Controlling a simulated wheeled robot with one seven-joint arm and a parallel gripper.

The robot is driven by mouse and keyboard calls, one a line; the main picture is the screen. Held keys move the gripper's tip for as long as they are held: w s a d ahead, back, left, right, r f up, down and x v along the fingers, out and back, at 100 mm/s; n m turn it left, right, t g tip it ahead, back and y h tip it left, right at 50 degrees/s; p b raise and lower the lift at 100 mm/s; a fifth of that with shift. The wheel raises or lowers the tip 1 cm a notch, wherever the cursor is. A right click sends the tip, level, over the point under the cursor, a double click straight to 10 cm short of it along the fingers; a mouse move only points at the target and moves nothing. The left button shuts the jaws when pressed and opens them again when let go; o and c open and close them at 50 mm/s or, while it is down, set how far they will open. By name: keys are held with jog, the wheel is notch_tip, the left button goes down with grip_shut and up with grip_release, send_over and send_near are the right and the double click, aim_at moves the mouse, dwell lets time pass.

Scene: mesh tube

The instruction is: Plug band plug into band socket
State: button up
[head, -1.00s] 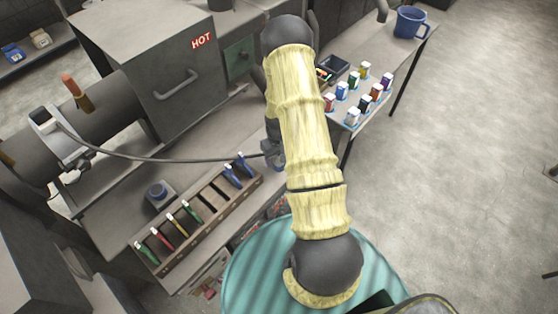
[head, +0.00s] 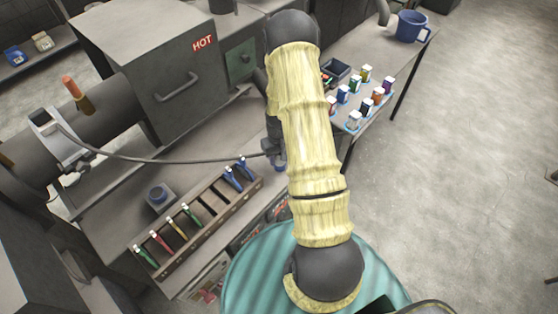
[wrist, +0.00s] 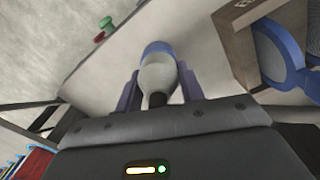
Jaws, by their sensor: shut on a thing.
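My gripper (wrist: 158,78) is shut on the band plug (wrist: 157,68), a pale grey body with a blue end, seen between two bluish fingers in the wrist view. In the head view my gripper (head: 276,158) is low beside the tool rack's far end, partly hidden by my arm. A dark cable (head: 165,160) runs to it from the pale band (head: 60,140) around the large grey tube.
A wooden rack (head: 205,232) holds several coloured-handled tools; its end (wrist: 232,40) is close right of the plug in the wrist view. A grey oven marked HOT (head: 175,75) stands behind.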

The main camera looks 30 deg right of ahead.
notch_tip(320, 180, up, 8)
jog(key=shift+f+b, duration=0.15)
jog(key=shift+b, duration=0.8)
jog(key=w+a+r+m, duration=0.1)
jog(key=w+a+r, duration=0.1)
jog(key=w+a, duration=0.2)
jog(key=w+a+r+m, duration=0.1)
jog(key=w+a+r, duration=0.2)
jog(key=a, duration=0.6)
jog(key=shift+w+a+m, duration=0.25)
jog(key=shift+w+m, duration=0.15)
jog(key=shift+w, duration=0.1)
jog(key=shift+r, duration=0.1)
